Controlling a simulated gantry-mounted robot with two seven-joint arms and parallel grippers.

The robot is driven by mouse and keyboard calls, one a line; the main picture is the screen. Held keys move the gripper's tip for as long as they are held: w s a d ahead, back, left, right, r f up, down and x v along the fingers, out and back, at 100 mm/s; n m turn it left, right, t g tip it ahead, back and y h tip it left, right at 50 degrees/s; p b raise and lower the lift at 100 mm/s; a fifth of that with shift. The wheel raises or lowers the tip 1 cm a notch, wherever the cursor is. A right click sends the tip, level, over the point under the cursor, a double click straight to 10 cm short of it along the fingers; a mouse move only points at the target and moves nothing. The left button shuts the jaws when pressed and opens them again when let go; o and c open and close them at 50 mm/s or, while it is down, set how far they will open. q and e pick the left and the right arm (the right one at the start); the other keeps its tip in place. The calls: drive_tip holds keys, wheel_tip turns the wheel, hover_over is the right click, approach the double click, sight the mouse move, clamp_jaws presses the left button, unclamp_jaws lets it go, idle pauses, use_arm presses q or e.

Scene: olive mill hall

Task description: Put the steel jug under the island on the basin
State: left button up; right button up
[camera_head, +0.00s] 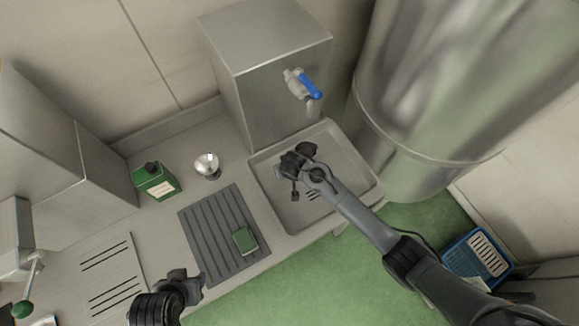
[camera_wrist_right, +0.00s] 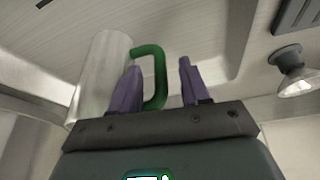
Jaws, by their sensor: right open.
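The steel jug (camera_wrist_right: 102,72), a pale metal cylinder with a green handle (camera_wrist_right: 160,75), shows in the right wrist view. My right gripper (camera_wrist_right: 158,64) is open, with its purple fingers on either side of the handle. I cannot tell whether they touch it. In the head view my right gripper (camera_head: 293,175) is over the steel basin (camera_head: 352,182), and I cannot make out the jug there. The basin is below a steel box (camera_head: 270,75) with a blue-handled tap (camera_head: 302,84). My left gripper (camera_head: 178,287) is over the counter's front; its jaw state is unclear.
Left of the basin are a grey ribbed mat (camera_head: 208,235) with a green block (camera_head: 244,239) on it, a small shiny metal cup (camera_head: 207,165) and a green canister (camera_head: 155,182). A large steel tank (camera_head: 435,90) stands right of the basin. A blue crate (camera_head: 477,257) is at the right.

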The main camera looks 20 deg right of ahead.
drive_tip(key=v, duration=1)
drive_tip(key=s+d+r, duration=0.1)
drive_tip(key=s+d, duration=0.3)
drive_tip(key=s, duration=0.4)
drive_tip(key=s+d+r, duration=0.2)
drive_tip(key=s+d, duration=0.1)
drive_tip(key=s, duration=0.5)
drive_tip(key=s+d+r+n, duration=0.1)
drive_tip(key=s+d, duration=0.3)
drive_tip(key=s, duration=0.5)
drive_tip(key=shift+d+r+g, duration=0.3)
drive_tip(key=shift+r+g, duration=0.1)
drive_tip(key=shift+r, duration=0.05)
drive_tip(key=shift+p, duration=0.3)
wheel_tip(320, 180, up, 6)
drive_tip(key=p, duration=0.5)
drive_tip(key=shift+f+p, duration=0.1)
drive_tip(key=shift+p, duration=0.25)
